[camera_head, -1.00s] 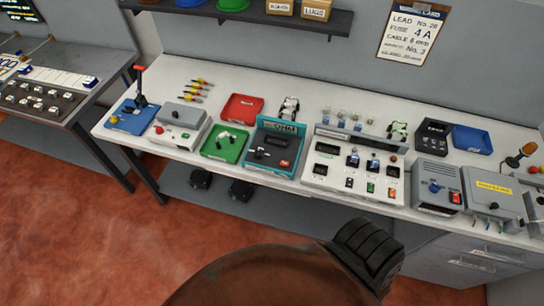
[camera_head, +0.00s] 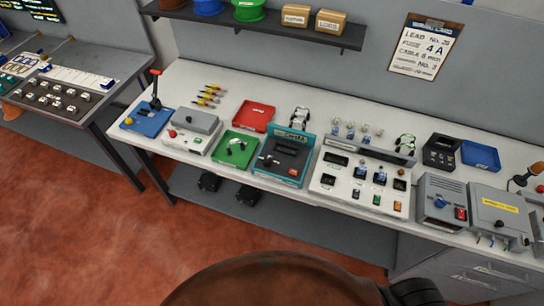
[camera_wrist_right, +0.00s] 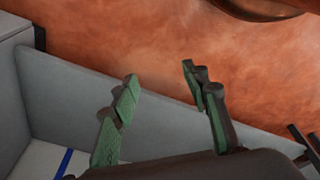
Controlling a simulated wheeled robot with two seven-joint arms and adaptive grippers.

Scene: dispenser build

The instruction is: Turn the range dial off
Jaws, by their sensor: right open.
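In the head view a teal ohm meter (camera_head: 283,157) stands on the white bench, left of the middle. Small dark controls and an orange-red button show on its face. I cannot make out which control is the range dial, or its setting. My right gripper (camera_wrist_right: 160,79) is open and empty in the right wrist view, its green-padded fingers spread apart. It is over the floor and a grey panel, away from the meter. My left gripper is not in view.
A green tray (camera_head: 238,148) is left of the meter and a red tray (camera_head: 254,116) behind it. A white test panel (camera_head: 362,181) stands to its right. A grey box with a blue knob (camera_head: 440,203) is farther right. Reddish floor (camera_head: 110,235) lies open in front.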

